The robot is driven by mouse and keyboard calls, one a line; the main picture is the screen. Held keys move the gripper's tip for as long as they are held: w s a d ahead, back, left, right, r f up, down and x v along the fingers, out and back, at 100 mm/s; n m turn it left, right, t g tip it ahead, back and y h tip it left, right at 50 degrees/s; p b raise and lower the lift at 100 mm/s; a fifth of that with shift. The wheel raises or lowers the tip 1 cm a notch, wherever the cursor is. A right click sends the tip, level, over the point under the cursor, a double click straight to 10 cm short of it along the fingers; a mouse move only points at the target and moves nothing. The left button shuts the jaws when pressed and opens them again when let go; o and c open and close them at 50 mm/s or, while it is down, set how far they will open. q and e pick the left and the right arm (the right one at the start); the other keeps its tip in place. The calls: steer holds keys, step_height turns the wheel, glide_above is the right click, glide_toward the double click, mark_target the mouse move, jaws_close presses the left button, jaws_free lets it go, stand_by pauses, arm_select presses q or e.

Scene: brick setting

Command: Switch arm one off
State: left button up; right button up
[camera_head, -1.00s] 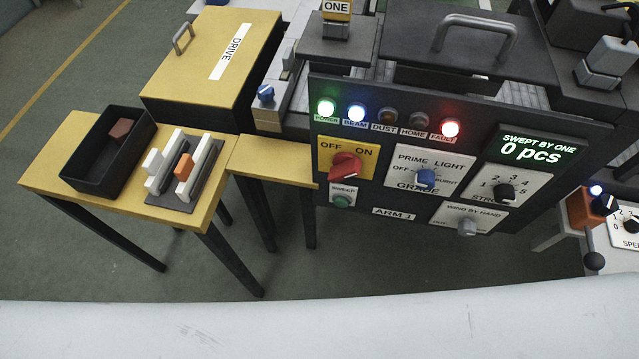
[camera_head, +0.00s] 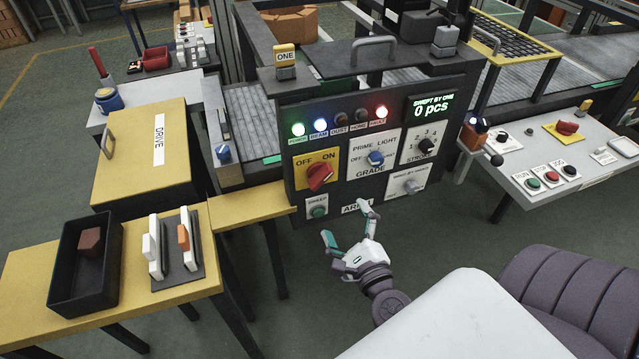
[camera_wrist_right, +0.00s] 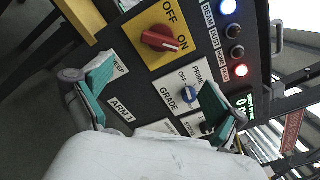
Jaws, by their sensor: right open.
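The arm one panel (camera_head: 340,196) is a dark upright board with an ARM 1 label. Its red rotary switch (camera_head: 319,177) sits on a yellow OFF/ON plate (camera_head: 301,165); the knob is tilted, one end toward ON. The switch also shows in the right wrist view (camera_wrist_right: 160,40). The green power, blue-white beam and red fault lamps are lit. My right gripper (camera_head: 345,222) is open and empty, in front of and below the panel. In the right wrist view its teal-padded fingers (camera_wrist_right: 152,95) are apart, with the switch beyond them. My left gripper is not in view.
A blue grade knob (camera_head: 376,158) and a green sweep button (camera_head: 319,211) are close to the switch. A yellow table (camera_head: 215,290) with a black bin (camera_head: 58,270) stands at left. A control desk (camera_head: 520,180) stands at right.

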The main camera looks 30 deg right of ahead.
mark_target(324, 183)
steer(key=p+x, duration=0.3)
steer(key=x, duration=0.7)
steer(key=shift+w+a+r, duration=0.1)
steer(key=shift+a, duration=0.1)
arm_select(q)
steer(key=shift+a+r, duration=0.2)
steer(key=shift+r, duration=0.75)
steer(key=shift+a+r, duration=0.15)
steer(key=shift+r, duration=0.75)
arm_select(e)
steer(key=shift+x, duration=0.8)
steer(key=shift+c, duration=0.2)
steer(key=c, duration=1.1)
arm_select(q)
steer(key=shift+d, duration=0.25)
